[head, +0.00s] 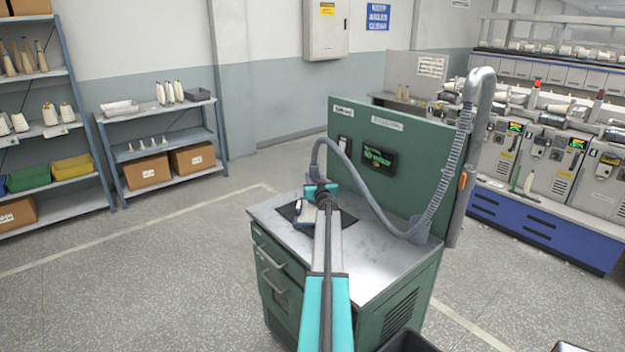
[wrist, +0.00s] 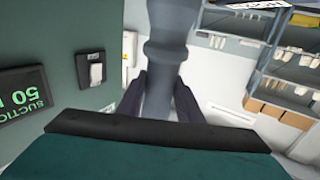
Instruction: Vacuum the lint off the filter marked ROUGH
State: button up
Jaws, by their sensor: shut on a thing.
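My gripper (wrist: 160,97) is shut on a grey vacuum nozzle (wrist: 163,60), with one dark finger on each side. In the head view my gripper (head: 318,186) is over the metal worktop (head: 385,255), mostly hidden by my arm. A grey hose (head: 452,165) arches from the nozzle, dips to the worktop's right and rises to a standing pipe (head: 484,85). A dark mat (head: 289,211) lies on the worktop. A pale item (head: 304,214) shows partly beside my arm on it. I see no readable ROUGH mark. The filter cannot be identified for sure.
A green back panel (head: 400,130) bounds the worktop behind, with a suction display (head: 379,160) and a white switch (head: 343,145). A dark bin (head: 408,342) stands in front at the right. Shelves are at the left, winding machines at the right. The floor left of the cabinet is clear.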

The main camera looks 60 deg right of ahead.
jog(key=shift+s, duration=0.1)
jog(key=shift+s+d+p, duration=0.35)
jog(key=shift+s+p, duration=0.25)
jog(key=shift+s, duration=0.15)
jog(key=shift+s+d+p, duration=0.35)
jog(key=shift+s+p, duration=0.25)
jog(key=shift+s, duration=0.1)
jog(key=shift+s+d+p, duration=0.35)
jog(key=shift+s+p, duration=0.25)
jog(key=shift+s, duration=0.15)
notch_tip(320, 180, up, 6)
jog(key=p, duration=0.6)
jog(key=shift+p, duration=0.3)
